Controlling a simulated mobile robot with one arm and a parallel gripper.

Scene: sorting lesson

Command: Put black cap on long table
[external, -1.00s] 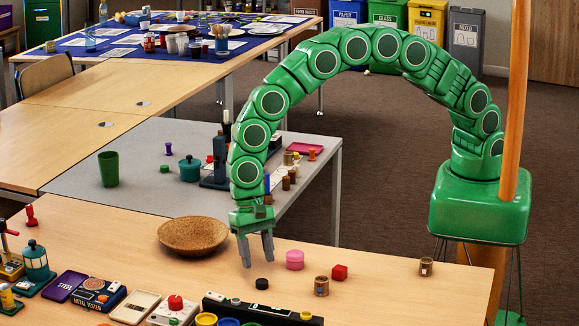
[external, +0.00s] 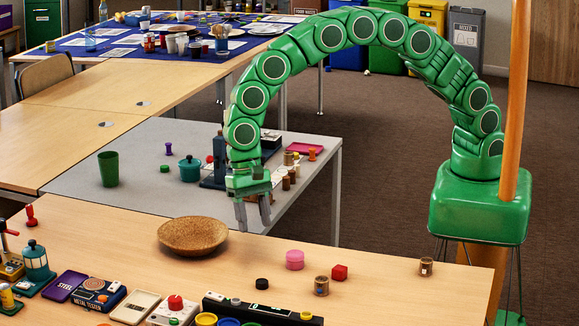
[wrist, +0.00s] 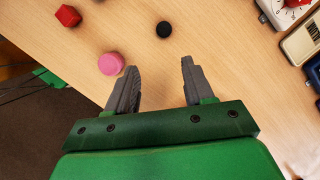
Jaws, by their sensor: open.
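The black cap (external: 262,284) lies on the near wooden table (external: 400,300), in front of a pink round piece. In the wrist view the black cap (wrist: 164,29) lies beyond my fingertips, roughly in line with the gap between them. My gripper (external: 254,221) hangs above the near table, over its far edge, clear of the cap. In the wrist view my gripper (wrist: 159,66) has its two grey fingers apart with nothing between them. Behind are a grey table (external: 120,185) and long wooden tables (external: 100,90); I cannot tell which one is named long table.
A pink piece (external: 294,260), a brown jar (external: 321,286) and a red cube (external: 339,272) stand right of the cap. A woven bowl (external: 193,236) sits to its left. A black panel (external: 255,308) and testers line the front. The right end is mostly clear.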

